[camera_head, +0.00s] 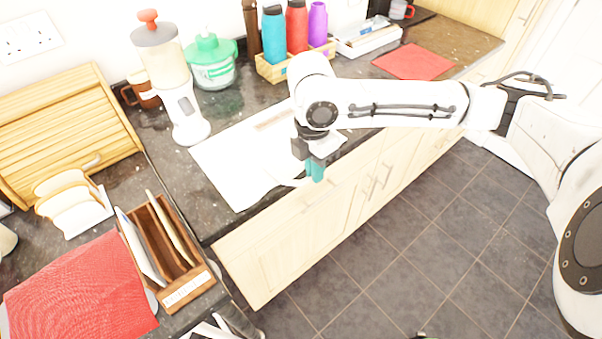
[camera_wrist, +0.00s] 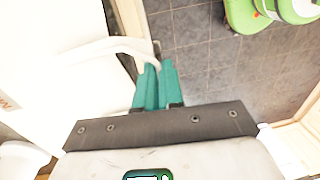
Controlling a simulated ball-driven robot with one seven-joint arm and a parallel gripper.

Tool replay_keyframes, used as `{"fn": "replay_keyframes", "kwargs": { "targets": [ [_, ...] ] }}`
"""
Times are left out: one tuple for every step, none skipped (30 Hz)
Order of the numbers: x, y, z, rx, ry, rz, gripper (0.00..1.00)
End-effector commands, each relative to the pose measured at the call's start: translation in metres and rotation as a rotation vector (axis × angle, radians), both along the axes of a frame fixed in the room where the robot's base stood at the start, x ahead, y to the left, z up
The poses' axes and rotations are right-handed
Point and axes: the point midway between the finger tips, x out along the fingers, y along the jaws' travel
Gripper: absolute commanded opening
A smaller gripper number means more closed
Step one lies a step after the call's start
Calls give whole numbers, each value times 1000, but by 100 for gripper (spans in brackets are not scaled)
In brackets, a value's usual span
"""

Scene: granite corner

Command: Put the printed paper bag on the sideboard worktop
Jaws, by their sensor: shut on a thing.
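The printed paper bag (camera_head: 232,162) is white with a faint brownish print. In the head view it lies on its side over the dark granite worktop (camera_head: 255,97), its near end by the front edge; I cannot tell whether it rests fully on the stone. My gripper (camera_head: 317,172) is at the worktop's front edge, at the bag's right end, fingers pointing down. In the wrist view the bag (camera_wrist: 45,70) fills the left side, and its looped white handle runs to my teal fingertips (camera_wrist: 157,72), which are shut on it. My wrist hides part of the bag's right end.
A blender-like dispenser (camera_head: 183,90), a green-lidded jar (camera_head: 212,62) and a bottle crate (camera_head: 290,62) stand behind the bag. A red mat (camera_head: 413,62) lies further right. A wooden file box (camera_head: 172,250) stands at lower left. Tiled floor (camera_head: 400,240) is open in front.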

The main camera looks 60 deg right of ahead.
Motion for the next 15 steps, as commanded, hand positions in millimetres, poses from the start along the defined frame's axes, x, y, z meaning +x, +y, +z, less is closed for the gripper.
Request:
{"fn": "replay_keyframes", "kwargs": {
  "targets": [
    [-2,-2,-3,-1,0,-2,0],
    [-3,-2,-3,-1,1,-1,0],
    [-3,-2,-2,-1,1,-1,0],
    [-3,-2,-2,-1,1,-1,0],
    [-3,-2,-2,-1,1,-1,0],
    [-3,-1,-1,-1,1,0,0],
    [-3,-1,-1,0,1,0,0],
    [-3,-1,-1,0,1,0,0],
    [-3,-1,-2,0,1,0,0],
    [-3,-1,-2,0,1,0,0],
    [-3,-1,-3,0,1,0,0],
    [-3,-1,-2,0,1,0,11],
    [-3,-1,-2,0,1,0,14],
    [-3,-1,-2,0,1,0,17],
    [-3,-1,-2,0,1,0,21]
  ]
}}
